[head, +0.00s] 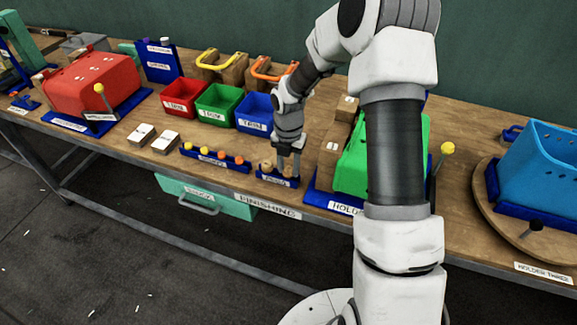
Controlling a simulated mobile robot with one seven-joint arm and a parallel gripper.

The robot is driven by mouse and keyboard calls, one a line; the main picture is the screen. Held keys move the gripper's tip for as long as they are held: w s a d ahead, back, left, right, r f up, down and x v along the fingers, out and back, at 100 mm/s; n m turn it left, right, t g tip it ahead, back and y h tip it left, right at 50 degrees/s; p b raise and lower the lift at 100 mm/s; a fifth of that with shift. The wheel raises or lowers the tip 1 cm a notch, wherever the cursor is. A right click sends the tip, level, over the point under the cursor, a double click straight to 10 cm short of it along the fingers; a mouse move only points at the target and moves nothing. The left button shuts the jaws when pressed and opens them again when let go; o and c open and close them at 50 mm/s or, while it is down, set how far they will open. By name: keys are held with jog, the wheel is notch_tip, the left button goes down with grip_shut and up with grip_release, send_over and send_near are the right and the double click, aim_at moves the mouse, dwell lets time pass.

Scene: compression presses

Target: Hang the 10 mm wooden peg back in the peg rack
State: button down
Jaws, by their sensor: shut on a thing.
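My gripper (288,160) points down over the small blue peg rack (278,183) near the front edge of the bench. It is shut on a small wooden peg, mostly hidden between the fingers. Wooden peg tops (266,166) show at the rack, just left of and below the fingers. I cannot tell whether the held peg is in a hole of the rack or just above it, nor read its size. The rack's front label is too small to read.
A longer blue rack with orange and yellow knobs (215,160) stands left of the peg rack. Red (184,100), green (219,105) and blue (254,112) bins stand behind. A green holder (347,165) on a blue base is close on the right. White blocks (165,142) lie farther left.

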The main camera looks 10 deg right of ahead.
jog(key=shift+c, duration=2)
grip_release()
notch_tip(320, 180, up, 17)
jog(key=p, duration=0.1)
jog(key=s+r+m+t, duration=0.2)
jog(key=s+r+m, duration=0.2)
jog(key=s+m, duration=0.4)
jog(key=s+r+m+t, duration=0.1)
jog(key=s+r+m, duration=0.3)
jog(key=s+m, duration=0.5)
jog(key=s+r+m+t, duration=0.2)
jog(key=s+r+m, duration=0.2)
jog(key=s+m, duration=0.4)
jog(key=m, duration=0.4)
jog(key=shift+s+r+t, duration=0.15)
jog(key=shift+r+t, duration=0.1)
jog(key=shift+t, duration=0.05)
